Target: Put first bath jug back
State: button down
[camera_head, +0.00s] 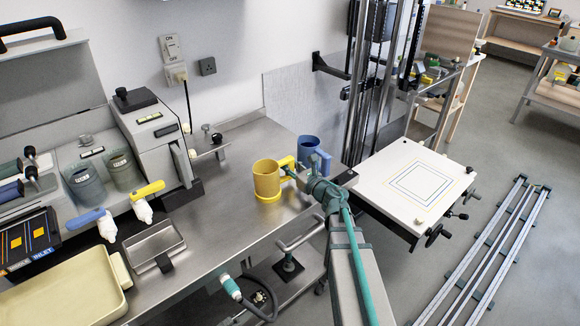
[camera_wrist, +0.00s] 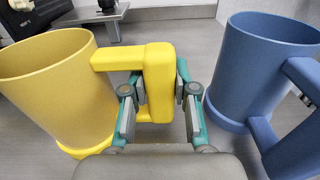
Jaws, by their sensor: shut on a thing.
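A yellow jug (camera_head: 266,179) stands upright at the right part of the steel bench, over a yellow round base or ring (camera_head: 268,199). I cannot tell whether it rests fully on it. In the wrist view the yellow jug (camera_wrist: 60,90) is at the left, its handle toward me. My gripper (camera_head: 292,173) is shut on the yellow jug's handle; the fingers (camera_wrist: 160,95) sit either side of its upright grip. A blue jug (camera_head: 308,150) stands just behind and right, and in the wrist view it is close at the right (camera_wrist: 258,75). No label marks either as first bath.
The steel bench (camera_head: 228,222) is clear left of the yellow jug. A grey machine (camera_head: 152,135), two beakers (camera_head: 85,185) and a cream tray (camera_head: 65,290) are farther left.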

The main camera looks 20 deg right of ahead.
jog(key=c, duration=0.8)
grip_release()
jog(key=shift+s, duration=0.15)
jog(key=shift+b+v, duration=0.95)
jog(key=shift+v, duration=2.95)
jog(key=shift+r, duration=0.1)
jog(key=shift+r, duration=4.95)
